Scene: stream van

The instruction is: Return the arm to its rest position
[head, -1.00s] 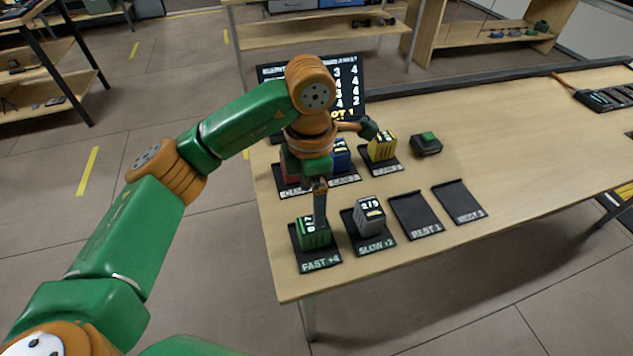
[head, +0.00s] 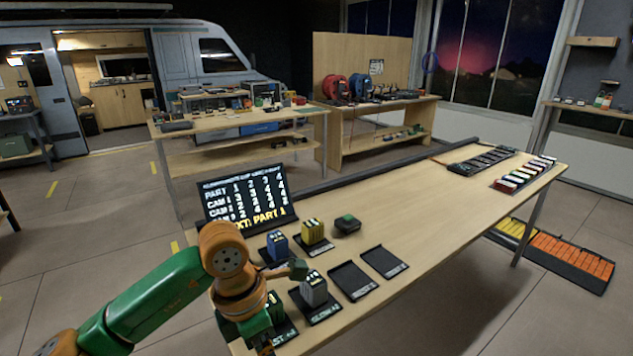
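My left arm, green and orange, reaches in from the lower left over the near end of the wooden table (head: 440,220). Its gripper (head: 266,345) points down by the green block (head: 275,308) on the mat marked FAST; my own wrist covers most of the fingers and part of the block, so I cannot tell whether they are apart or touching it. My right gripper is not in view.
A grey block (head: 314,289) stands on the SLOW mat beside my wrist. Behind are a blue block (head: 277,246), a yellow block (head: 313,232) and a screen (head: 245,198). Two empty mats (head: 352,281) (head: 385,262) and a green-topped dark box (head: 347,225) lie right.

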